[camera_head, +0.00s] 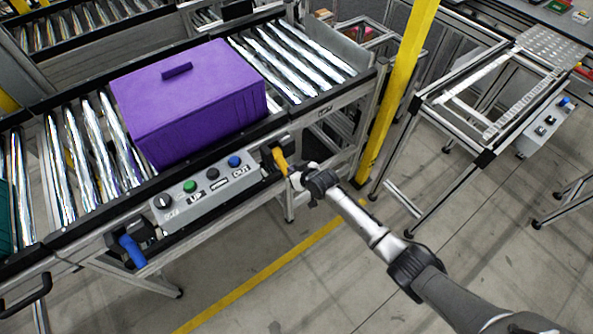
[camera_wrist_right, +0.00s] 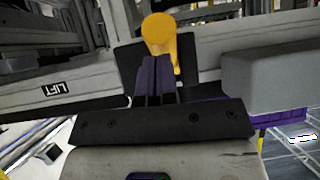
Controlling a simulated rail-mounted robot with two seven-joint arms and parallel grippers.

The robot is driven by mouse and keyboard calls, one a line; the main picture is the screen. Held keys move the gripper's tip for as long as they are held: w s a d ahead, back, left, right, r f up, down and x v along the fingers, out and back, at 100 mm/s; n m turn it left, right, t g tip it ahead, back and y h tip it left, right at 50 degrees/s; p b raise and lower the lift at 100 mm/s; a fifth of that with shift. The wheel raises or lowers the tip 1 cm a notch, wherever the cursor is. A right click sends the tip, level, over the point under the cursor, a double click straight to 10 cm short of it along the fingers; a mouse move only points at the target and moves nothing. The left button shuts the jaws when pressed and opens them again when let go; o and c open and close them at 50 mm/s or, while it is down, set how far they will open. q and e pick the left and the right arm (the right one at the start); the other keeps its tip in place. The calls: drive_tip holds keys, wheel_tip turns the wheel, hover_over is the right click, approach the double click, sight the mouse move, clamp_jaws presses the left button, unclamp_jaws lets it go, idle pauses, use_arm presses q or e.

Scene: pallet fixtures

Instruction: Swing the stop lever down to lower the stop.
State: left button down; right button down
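A yellow lever (camera_head: 281,162) points up at the right end of the grey control box on the conveyor's front. It also shows in the right wrist view (camera_wrist_right: 160,35), with its round end just beyond my fingertips. A blue lever (camera_head: 131,250) sits at the box's left end; no readable label tells which is the stop lever. My right gripper (camera_head: 294,174) is at the yellow lever. Its dark fingers (camera_wrist_right: 157,68) are together, with the yellow stem beside them on the right; whether they touch is unclear. My left gripper is not in view.
A purple crate (camera_head: 190,100) sits on the roller conveyor (camera_head: 85,150). The control box (camera_head: 205,192) carries buttons and labels. A yellow post (camera_head: 398,90) stands right of the lever, and a metal frame table (camera_head: 490,100) beyond it. Floor in front is clear.

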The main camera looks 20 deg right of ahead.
drive_tip(key=shift+f, duration=0.15)
drive_tip(key=w+r+p+v, duration=0.1)
drive_tip(key=p+v, duration=0.5)
drive_tip(key=v, duration=0.7)
drive_tip(key=shift+s+d+r+p, duration=0.25)
drive_tip(key=shift+s+d+p, duration=0.05)
idle(0.5)
